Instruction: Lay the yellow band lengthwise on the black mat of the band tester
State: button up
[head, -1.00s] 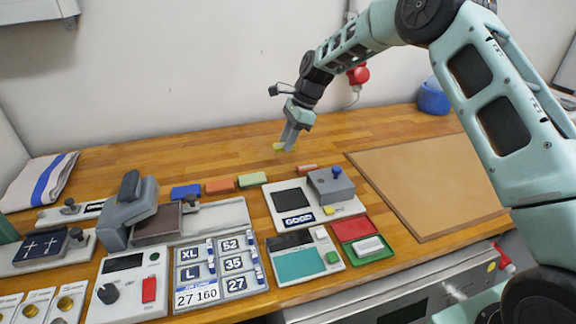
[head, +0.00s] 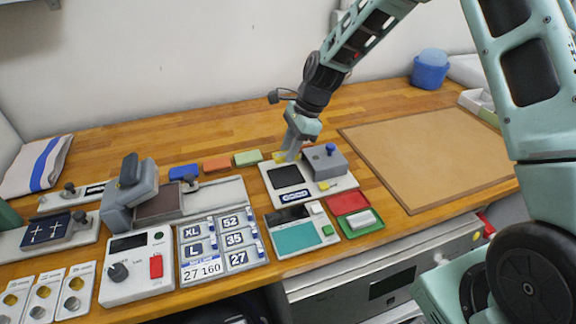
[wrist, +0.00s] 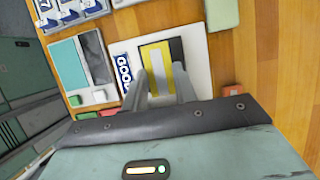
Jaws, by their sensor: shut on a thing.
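My gripper (head: 288,156) is shut on the yellow band (head: 279,157). In the head view they show at the far edge of the black mat (head: 286,176) of the white band tester (head: 268,178). In the wrist view the band (wrist: 156,58) lies between the two fingers (wrist: 163,88) and covers part of the mat (wrist: 177,50). Its long side runs roughly parallel to the tester's GOOD label (wrist: 123,68). The fingers hide part of the band. The band looks held above the mat, but I cannot tell the exact gap.
A grey block with a blue knob (head: 325,160) stands on the tester's right side. Green (head: 247,158), orange (head: 216,164) and blue (head: 184,172) blocks lie to the left behind it. A red and green tray (head: 373,220) sits in front right. The large brown board (head: 425,155) is clear.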

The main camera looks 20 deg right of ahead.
aim_at(285, 176)
jog(key=shift+f+p, duration=0.55)
jog(key=shift+f, duration=2.45)
jog(key=shift+f, duration=0.1)
jog(key=o, duration=0.9)
jog(key=shift+o, duration=0.2)
